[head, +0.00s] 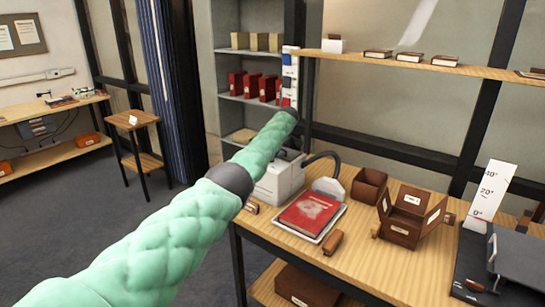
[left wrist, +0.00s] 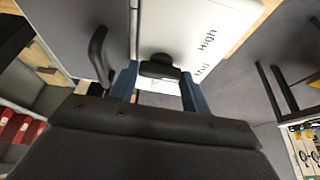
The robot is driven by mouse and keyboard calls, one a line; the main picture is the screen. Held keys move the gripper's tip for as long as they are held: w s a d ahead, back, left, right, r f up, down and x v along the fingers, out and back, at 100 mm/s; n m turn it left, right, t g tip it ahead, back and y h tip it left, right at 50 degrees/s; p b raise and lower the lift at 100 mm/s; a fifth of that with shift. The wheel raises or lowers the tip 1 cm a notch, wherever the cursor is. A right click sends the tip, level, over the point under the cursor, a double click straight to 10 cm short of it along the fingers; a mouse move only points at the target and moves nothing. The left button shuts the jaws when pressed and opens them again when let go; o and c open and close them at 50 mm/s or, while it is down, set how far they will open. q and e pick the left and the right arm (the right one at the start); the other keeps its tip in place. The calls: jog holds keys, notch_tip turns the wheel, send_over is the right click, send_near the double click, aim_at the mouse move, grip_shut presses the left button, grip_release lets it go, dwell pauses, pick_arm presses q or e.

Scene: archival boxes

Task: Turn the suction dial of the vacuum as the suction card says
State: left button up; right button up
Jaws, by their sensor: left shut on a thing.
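The vacuum (head: 280,182) is a pale grey-white box on the wooden table, with a dark hose curving off its right side. My left arm reaches over it and hides part of its top. In the left wrist view, the vacuum's white top (left wrist: 205,20) carries the words "High" and "Med"; a further label is partly hidden. My left gripper (left wrist: 160,85) has its two blue fingers on either side of the black suction dial (left wrist: 158,67), shut on it. In the head view the fingers are hidden or too small to make out. I cannot identify the suction card. My right gripper is not in view.
A red book (head: 308,212) lies on a pale tray beside the vacuum. Brown boxes (head: 405,222) stand to the right, with a scale card (head: 487,192) beyond. A wooden shelf (head: 440,67) runs above the table. A small stool (head: 133,121) stands left.

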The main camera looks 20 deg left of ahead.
aim_at(278, 163)
pick_arm(q)
jog(key=shift+r, duration=0.1)
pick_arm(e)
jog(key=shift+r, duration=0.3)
pick_arm(q)
jog(key=o, duration=1)
jog(key=shift+d+r, duration=0.15)
jog(key=shift+r, duration=0.1)
jog(key=w+b+v, duration=0.1)
jog(key=b+v, duration=0.1)
jog(key=v, duration=0.5)
jog(key=shift+s, duration=0.45)
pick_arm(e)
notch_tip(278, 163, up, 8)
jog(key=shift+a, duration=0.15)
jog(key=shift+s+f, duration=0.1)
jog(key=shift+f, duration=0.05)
